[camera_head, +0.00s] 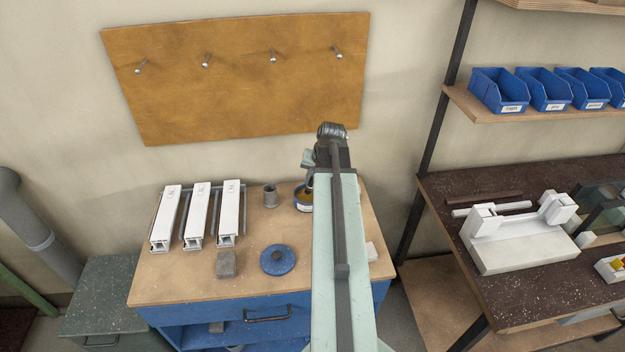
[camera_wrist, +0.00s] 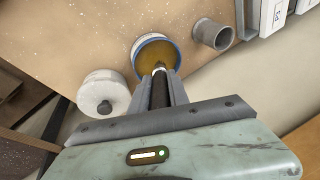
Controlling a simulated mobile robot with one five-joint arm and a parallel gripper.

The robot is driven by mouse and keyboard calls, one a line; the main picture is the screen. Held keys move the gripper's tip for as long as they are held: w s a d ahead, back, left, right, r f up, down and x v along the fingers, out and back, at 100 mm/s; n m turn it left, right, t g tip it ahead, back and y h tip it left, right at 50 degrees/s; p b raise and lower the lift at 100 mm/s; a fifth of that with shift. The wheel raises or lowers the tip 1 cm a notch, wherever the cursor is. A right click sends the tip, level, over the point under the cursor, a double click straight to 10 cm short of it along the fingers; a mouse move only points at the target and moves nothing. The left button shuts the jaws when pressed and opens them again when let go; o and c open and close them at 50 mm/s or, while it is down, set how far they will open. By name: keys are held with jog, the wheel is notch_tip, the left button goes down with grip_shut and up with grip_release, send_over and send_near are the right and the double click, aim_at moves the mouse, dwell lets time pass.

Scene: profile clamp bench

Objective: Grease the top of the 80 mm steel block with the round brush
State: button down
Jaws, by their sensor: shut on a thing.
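My gripper (camera_wrist: 160,80) is shut on the dark handle of the brush (camera_wrist: 160,93) in the wrist view. The brush points down at a round blue-rimmed tin (camera_wrist: 143,43) of amber grease, its tip at or in the grease; I cannot tell how deep. In the head view the tin (camera_head: 304,208) stands at the back of the bench, partly behind my arm. A grey block (camera_head: 227,264), likely the steel block, sits near the bench's front edge, left of a blue round lid (camera_head: 278,262). Its size cannot be read.
A grey cup (camera_head: 270,196) stands left of the tin. Three white profiles (camera_head: 198,217) lie at the bench's left. A white round object with a dark knob (camera_wrist: 103,95) stands near the tin in the wrist view. A pegboard (camera_head: 240,85) hangs behind; shelving (camera_head: 430,140) stands right.

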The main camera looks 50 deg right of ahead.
jog(key=shift+f+b, duration=0.55)
dwell(1.3)
notch_tip(320, 180, up, 7)
jog(key=p, duration=0.7)
jog(key=shift+r, duration=0.1)
jog(key=shift+s, duration=0.1)
